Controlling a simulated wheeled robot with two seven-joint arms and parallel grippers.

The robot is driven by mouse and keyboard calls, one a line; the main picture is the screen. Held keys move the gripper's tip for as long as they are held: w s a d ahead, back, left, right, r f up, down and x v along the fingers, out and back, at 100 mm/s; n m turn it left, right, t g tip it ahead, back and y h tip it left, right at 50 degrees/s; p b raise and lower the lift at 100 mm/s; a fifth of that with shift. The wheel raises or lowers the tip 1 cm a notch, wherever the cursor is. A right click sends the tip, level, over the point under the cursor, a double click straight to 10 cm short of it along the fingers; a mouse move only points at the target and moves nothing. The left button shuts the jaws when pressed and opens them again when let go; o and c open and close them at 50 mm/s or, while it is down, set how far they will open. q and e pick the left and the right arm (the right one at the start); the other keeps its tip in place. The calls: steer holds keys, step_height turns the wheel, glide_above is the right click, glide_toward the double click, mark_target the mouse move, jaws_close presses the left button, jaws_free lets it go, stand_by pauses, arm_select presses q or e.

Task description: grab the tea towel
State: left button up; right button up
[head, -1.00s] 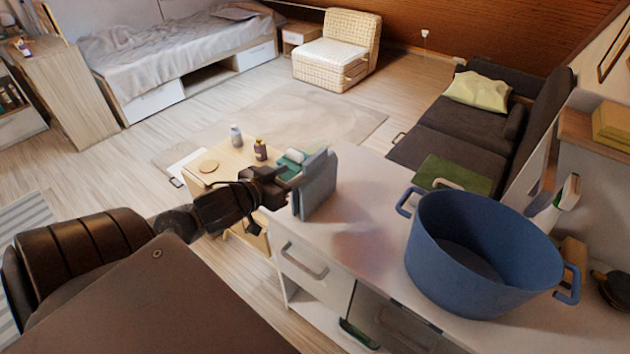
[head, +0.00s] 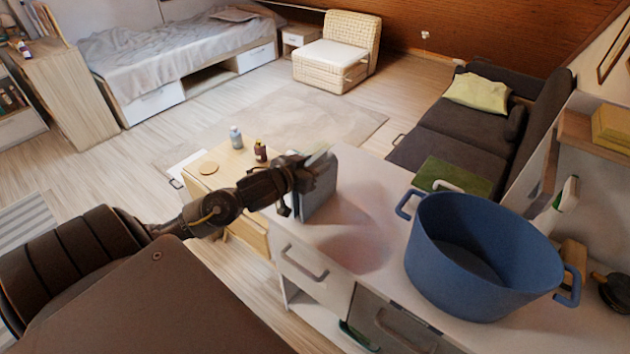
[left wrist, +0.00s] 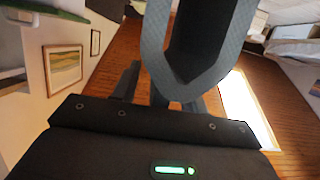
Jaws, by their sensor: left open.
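The tea towel (head: 321,188) is a grey-blue folded cloth standing upright on the near left corner of the white counter. My left gripper (head: 308,168) is open at the towel's upper left side, overlapping it in the head view. Whether they touch cannot be told. In the left wrist view the towel (left wrist: 152,55) shows close up as a grey textured U-shaped band around a dark gap. The dark fingers show partly behind and beside it, and I cannot tell whether cloth lies between them. My right gripper is not in view.
A large blue pot (head: 480,260) stands on the counter (head: 365,225) to the right of the towel. Behind it lies a green board or book (head: 452,176). A low wooden table (head: 228,162) with two small bottles is beyond my left arm. The counter between towel and pot is clear.

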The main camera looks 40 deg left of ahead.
arm_select(q)
steer(key=shift+w+f, duration=0.15)
steer(key=shift+w, duration=0.35)
steer(key=shift+s, duration=0.1)
steer(key=c, duration=0.9)
